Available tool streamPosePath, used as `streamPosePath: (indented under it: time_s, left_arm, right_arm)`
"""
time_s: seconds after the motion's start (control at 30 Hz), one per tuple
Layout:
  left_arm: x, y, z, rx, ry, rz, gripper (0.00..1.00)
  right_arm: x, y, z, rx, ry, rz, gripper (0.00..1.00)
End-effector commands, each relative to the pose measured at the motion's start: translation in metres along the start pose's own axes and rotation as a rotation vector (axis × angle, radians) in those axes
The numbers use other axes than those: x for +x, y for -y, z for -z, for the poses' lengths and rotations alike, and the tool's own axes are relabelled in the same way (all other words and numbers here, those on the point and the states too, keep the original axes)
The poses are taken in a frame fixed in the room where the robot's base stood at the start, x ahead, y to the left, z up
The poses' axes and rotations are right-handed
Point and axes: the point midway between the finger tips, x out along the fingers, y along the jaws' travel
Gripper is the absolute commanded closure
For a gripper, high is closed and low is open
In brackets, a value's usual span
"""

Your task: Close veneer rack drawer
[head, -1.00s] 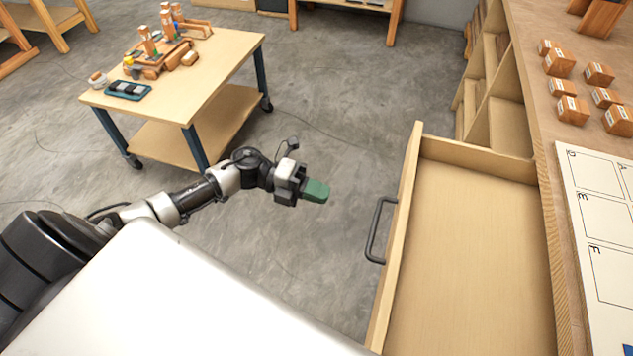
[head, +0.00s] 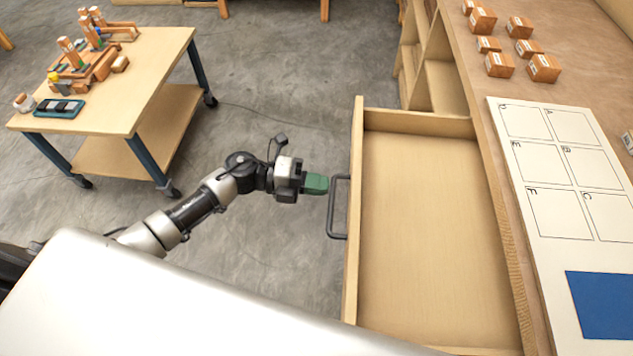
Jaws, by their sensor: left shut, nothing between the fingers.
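The veneer rack drawer (head: 430,230) is pulled out from under the workbench at the right, and its inside looks empty. Its front panel (head: 354,200) faces left and carries a dark bar handle (head: 333,210). My left gripper (head: 318,184) has green fingers, shut and empty. Its fingertips are at the upper part of the handle, very close to it; I cannot tell whether they touch. My right gripper is not in view.
The workbench top (head: 467,75) holds several small wooden blocks (head: 500,64), a white lettered board (head: 515,180) and a blue sheet (head: 603,304). A wheeled cart (head: 150,60) with tools stands at the upper left. Concrete floor is clear between cart and drawer.

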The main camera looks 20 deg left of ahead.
Motion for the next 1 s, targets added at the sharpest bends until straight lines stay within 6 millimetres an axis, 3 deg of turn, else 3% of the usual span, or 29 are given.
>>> streamPosePath:
  time_s: [0.17,0.37,0.8,1.0]
  left_arm:
    - [0.011,0.002,0.0,0.002,-0.001,0.001,1.0]
    - [0.051,0.009,0.0,0.003,-0.002,0.004,1.0]
    - [0.196,0.026,0.002,0.003,-0.003,0.004,1.0]
    - [0.248,0.031,0.002,0.003,-0.001,0.001,1.0]
  right_arm:
    - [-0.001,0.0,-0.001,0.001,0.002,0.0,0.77]
    - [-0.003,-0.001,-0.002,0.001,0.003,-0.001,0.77]
    - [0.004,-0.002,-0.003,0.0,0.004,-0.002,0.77]
    - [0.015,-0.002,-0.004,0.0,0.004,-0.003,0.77]
